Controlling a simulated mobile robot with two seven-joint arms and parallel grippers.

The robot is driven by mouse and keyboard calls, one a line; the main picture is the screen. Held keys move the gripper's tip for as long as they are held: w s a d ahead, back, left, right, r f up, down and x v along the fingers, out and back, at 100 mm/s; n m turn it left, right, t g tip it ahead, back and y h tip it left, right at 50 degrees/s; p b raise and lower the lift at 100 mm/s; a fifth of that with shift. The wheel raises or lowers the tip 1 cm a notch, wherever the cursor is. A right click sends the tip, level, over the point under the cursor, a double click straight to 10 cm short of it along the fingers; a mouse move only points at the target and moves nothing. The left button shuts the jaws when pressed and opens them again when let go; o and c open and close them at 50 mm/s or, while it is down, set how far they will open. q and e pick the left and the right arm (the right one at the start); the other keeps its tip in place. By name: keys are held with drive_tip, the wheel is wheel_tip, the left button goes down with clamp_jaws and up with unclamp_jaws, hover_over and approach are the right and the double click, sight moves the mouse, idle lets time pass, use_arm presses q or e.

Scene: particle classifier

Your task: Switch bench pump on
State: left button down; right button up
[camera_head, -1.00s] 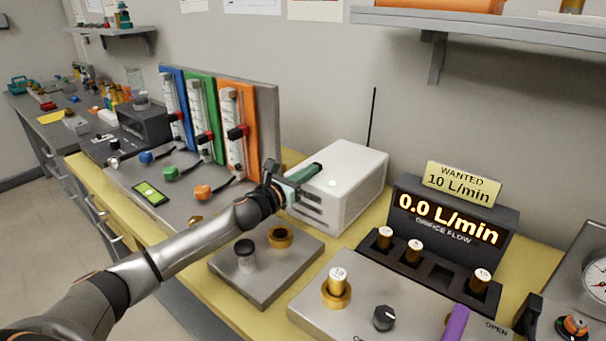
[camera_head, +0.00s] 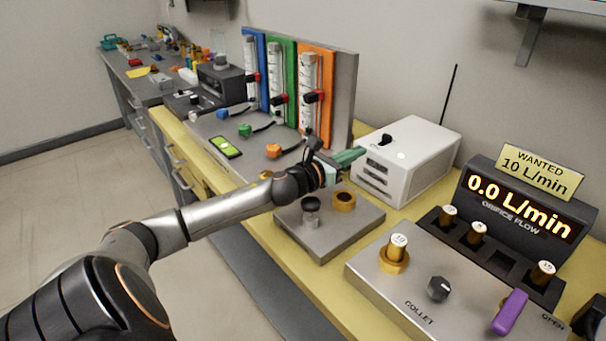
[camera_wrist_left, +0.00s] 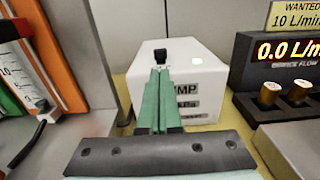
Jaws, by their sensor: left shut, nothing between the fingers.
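The bench pump is a white box (camera_head: 410,165) against the wall, with "MP" readable on its front label in the left wrist view (camera_wrist_left: 195,75). A black switch (camera_head: 385,139) stands on its top, and it also shows just beyond my fingertips in the left wrist view (camera_wrist_left: 160,56). A pale green lamp (camera_head: 401,155) glows on the top near the switch. My left gripper (camera_head: 358,155) has green fingers, shut and empty, at the pump's front left edge, short of the switch. Whether the fingertips touch the pump I cannot tell.
Flow tubes on blue, green and orange panels (camera_head: 316,95) stand left of the pump. A grey plate with two fittings (camera_head: 330,225) lies in front. The display (camera_head: 525,210) reading 0.0 L/min and a collet block (camera_head: 450,290) stand to the right.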

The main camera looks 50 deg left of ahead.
use_arm(q)
drive_tip(key=s+a, duration=0.1)
drive_tip(key=s, duration=1.4)
drive_tip(key=shift+s, duration=0.25)
use_arm(e)
drive_tip(key=shift+w+r, duration=0.25)
drive_tip(key=shift+r, duration=0.15)
use_arm(q)
drive_tip(key=shift+a+r, duration=0.1)
use_arm(e)
drive_tip(key=shift+w+r, duration=0.1)
drive_tip(key=shift+w, duration=0.1)
